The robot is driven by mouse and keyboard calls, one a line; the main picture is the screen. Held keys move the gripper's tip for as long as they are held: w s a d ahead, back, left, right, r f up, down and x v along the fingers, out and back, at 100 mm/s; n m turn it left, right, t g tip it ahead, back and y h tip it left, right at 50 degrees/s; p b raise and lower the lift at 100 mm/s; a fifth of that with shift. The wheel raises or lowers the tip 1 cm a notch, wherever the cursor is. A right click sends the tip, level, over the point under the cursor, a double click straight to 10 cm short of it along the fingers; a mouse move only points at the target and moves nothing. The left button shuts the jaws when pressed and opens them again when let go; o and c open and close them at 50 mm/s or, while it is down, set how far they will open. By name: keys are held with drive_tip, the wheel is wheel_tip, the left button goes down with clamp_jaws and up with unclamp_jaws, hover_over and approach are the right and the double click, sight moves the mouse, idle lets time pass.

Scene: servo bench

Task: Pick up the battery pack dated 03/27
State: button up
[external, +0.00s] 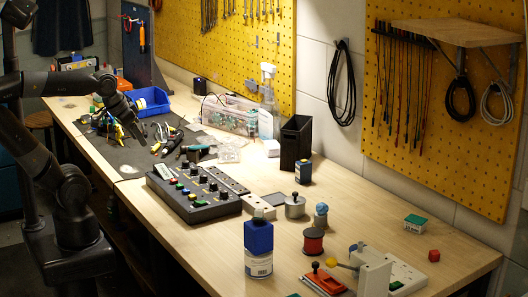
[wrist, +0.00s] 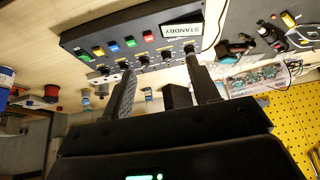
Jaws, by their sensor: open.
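No date can be read in either view, so I cannot tell which thing is the battery pack dated 03/27. A small dark blue pack with a pale label (external: 303,173) stands beside the black bin. My gripper (external: 138,128) is over the dark mat at the left, apart from both. In the wrist view my gripper (wrist: 160,62) is open, with nothing between its fingers, and the control box shows beyond them.
A black control box (external: 193,194) with coloured buttons lies mid-bench; its display reads STANDBY in the wrist view (wrist: 181,29). The tall black bin (external: 295,143) stands behind. Tools cover the mat (external: 130,160). A metal weight (external: 295,206) and red spool (external: 313,241) stand nearby. Bare wood (external: 205,255) lies front left.

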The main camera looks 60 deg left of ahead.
drive_tip(key=shift+o, duration=0.4)
drive_tip(key=shift+w, duration=0.1)
drive_tip(key=w+d+r, duration=0.1)
drive_tip(key=w+r, duration=0.1)
drive_tip(key=w, duration=0.5)
drive_tip(key=w+d+r, duration=0.1)
drive_tip(key=w+r, duration=0.2)
drive_tip(key=w, duration=0.3)
drive_tip(key=m+g, duration=0.1)
hover_over(301, 162)
drive_tip(key=s, duration=0.3)
wheel_tip(301, 162, down, 12)
drive_tip(key=x, duration=1.1)
drive_tip(key=shift+s+d+f, duration=0.1)
drive_tip(key=shift+f, duration=0.1)
drive_tip(key=c, duration=1)
drive_tip(key=shift+c, duration=0.5)
drive_tip(key=shift+r, duration=0.15)
